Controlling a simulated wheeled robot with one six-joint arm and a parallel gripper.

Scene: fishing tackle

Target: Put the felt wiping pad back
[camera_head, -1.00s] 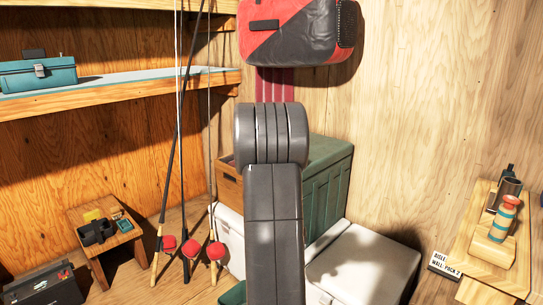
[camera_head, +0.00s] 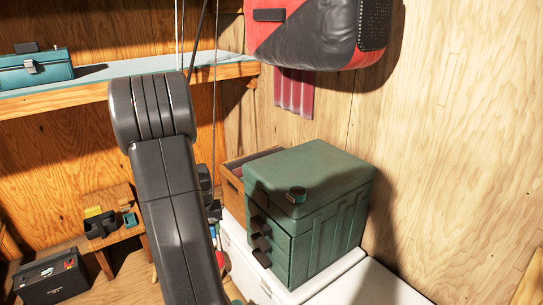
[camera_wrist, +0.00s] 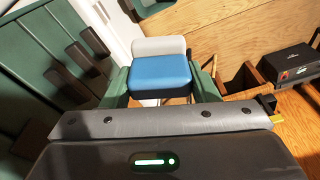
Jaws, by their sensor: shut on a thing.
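The pad (camera_wrist: 160,74), a blue block with a light grey layer along its far side, is in the wrist view between the two green fingers of my gripper (camera_wrist: 162,84). My gripper is shut on it and holds it in front of the wrist. In the head view my dark arm covers most of my gripper and the pad. A green drawer chest (camera_head: 325,195) stands right of my arm in the head view. Its dark-handled drawers (camera_wrist: 60,60) fill the left of the wrist view, close beside my gripper. I cannot make out a place for the pad.
The chest stands on a white box (camera_head: 375,283), with a wooden crate (camera_head: 232,180) behind. A low stool (camera_head: 120,205) and a black case (camera_head: 52,278) are at left. A red-black bag (camera_head: 320,35) hangs above.

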